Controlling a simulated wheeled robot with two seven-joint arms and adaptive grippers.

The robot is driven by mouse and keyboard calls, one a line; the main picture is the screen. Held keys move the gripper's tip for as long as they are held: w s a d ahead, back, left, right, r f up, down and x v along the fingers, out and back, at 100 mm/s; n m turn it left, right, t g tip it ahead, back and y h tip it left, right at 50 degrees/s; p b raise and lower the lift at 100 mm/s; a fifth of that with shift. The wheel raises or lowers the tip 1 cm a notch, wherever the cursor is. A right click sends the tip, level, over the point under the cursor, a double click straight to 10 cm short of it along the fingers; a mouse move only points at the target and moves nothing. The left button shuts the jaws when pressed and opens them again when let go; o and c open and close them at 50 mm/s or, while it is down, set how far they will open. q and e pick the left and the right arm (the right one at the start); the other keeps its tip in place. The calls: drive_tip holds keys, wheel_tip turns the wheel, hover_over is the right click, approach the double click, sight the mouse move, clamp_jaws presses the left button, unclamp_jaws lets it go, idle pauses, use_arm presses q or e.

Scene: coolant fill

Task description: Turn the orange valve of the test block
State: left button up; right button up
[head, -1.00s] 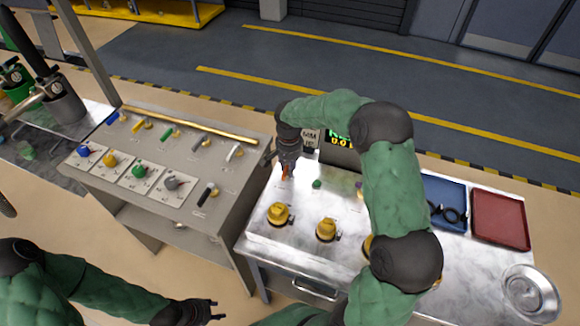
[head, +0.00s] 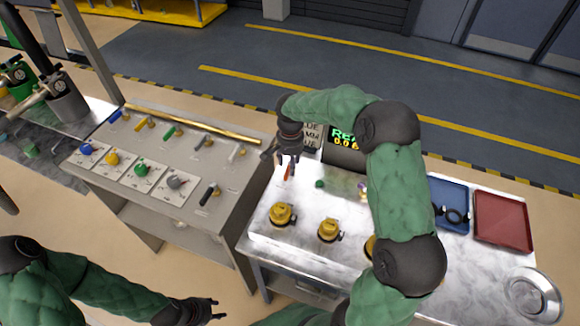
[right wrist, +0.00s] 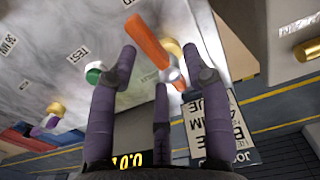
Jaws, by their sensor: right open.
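The orange valve (head: 288,172) stands at the back left of the metal-topped test block (head: 262,228). In the right wrist view its orange lever (right wrist: 148,42) slants from upper left down to a metallic hub. My right gripper (head: 287,160) is just above the valve, pointing down. In the right wrist view the gripper (right wrist: 158,65) has its fingers spread, with the lever's lower end and hub showing between them; I cannot tell whether they touch. My left gripper (head: 217,308) hangs low at the front, fingers apart and empty, away from the block.
A green knob (head: 319,184) sits right of the valve. Yellow knobs (head: 281,214) (head: 329,229) stand in front. A display (head: 345,140) is behind, partly hidden by my right arm. Blue (head: 448,192) and red (head: 501,218) trays lie right. A valve panel (head: 225,170) stands left.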

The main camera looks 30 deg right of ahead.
wheel_tip(320, 180, up, 10)
drive_tip(key=shift+f, duration=0.25)
drive_tip(key=shift+a, duration=0.1)
idle(0.5)
